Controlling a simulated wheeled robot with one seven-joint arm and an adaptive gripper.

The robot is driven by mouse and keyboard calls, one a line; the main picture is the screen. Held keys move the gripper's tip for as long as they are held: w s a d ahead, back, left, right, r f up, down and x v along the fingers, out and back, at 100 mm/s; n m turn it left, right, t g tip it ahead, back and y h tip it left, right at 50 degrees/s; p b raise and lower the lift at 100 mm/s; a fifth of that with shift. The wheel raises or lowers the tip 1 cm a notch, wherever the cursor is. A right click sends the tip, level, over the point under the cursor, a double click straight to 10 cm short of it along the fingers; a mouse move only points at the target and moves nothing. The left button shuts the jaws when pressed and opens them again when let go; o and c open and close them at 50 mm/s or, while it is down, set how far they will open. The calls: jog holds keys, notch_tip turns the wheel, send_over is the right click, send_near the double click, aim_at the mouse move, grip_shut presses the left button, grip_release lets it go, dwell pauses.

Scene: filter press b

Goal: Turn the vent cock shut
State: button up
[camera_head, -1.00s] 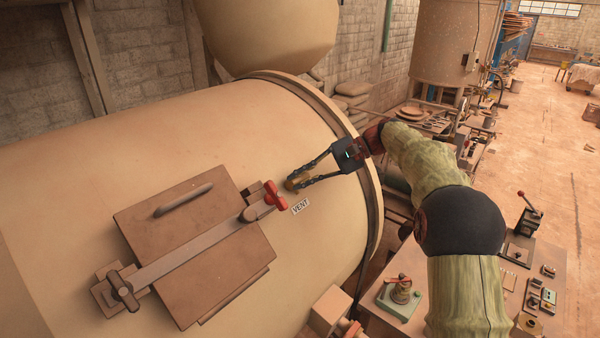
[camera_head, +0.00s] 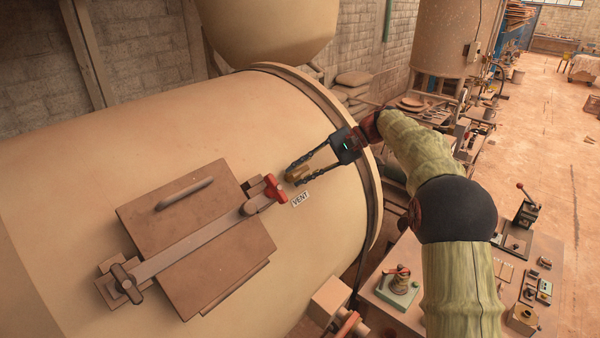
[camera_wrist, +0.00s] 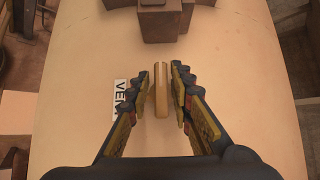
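The vent cock's brass lever (camera_wrist: 161,90) stands on the curved tan vessel, beside the white VENT label (camera_wrist: 120,98). In the wrist view it lies between my two fingers, with a narrow strip of the vessel showing on each side. My gripper (camera_wrist: 161,82) is open around the lever and does not look closed on it. In the head view my gripper (camera_head: 293,175) reaches in from the right, its fingertips on either side of the brass cock (camera_head: 299,173). The VENT label (camera_head: 300,199) is just below. The cock's base is mostly hidden.
A brown hatch (camera_head: 195,240) with a clamp bar lies left of the cock. The bar's red knob (camera_head: 274,188) is close to my fingertips. The vessel's rim flange (camera_head: 365,180) stands to the right, under my wrist. Bare vessel surface lies above the cock.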

jog(key=shift+o, duration=0.7)
jog(key=shift+r, duration=0.1)
jog(key=v, duration=1.2)
